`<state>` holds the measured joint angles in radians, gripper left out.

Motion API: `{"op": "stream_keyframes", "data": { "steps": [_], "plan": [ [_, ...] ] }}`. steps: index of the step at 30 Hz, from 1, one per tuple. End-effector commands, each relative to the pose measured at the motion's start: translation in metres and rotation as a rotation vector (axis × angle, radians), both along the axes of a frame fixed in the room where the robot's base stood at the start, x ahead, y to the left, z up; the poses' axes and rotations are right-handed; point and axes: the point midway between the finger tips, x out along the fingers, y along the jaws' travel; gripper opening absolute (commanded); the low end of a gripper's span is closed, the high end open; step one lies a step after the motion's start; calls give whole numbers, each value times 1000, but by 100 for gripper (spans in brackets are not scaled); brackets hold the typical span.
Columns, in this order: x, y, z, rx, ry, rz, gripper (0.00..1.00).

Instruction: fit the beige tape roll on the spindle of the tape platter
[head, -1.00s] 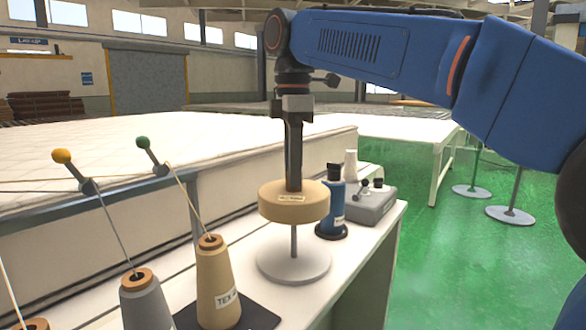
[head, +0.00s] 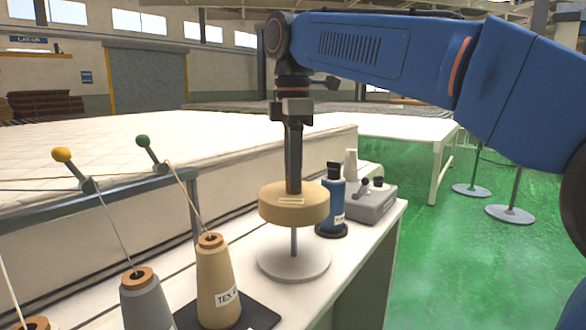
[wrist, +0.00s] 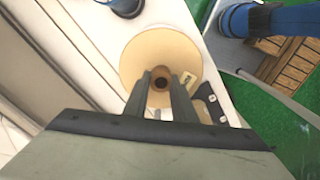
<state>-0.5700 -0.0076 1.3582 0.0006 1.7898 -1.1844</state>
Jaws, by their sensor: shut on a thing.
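The beige tape roll (head: 294,208) is a thick, flat ring with a small label, held level above the workbench. My gripper (head: 294,186) points straight down and is shut on the roll at its middle. The tape platter (head: 293,263) is a pale round disc on the bench, directly below the roll. Its thin upright spindle (head: 294,241) rises to the roll's underside. The spindle's tip is hidden, so I cannot tell whether it is in the hole. In the wrist view, the roll (wrist: 140,55) shows a brown core between my fingers (wrist: 160,77), with a dark centre.
A blue bottle (head: 332,200) and a grey box with knobs (head: 372,203) stand right of the roll on the bench (head: 345,262). Thread cones (head: 217,283) stand at the front left. A mattress (head: 110,150) lies behind. Green floor is open at right.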

Motion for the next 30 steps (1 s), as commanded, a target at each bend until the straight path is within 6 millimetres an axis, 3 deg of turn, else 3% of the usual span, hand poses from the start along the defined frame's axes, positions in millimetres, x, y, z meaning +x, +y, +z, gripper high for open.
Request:
{"op": "stream_keyframes", "data": {
  "steps": [30],
  "plan": [
    [0, 0, -20, 0, 0, 0, 0]
  ]
}}
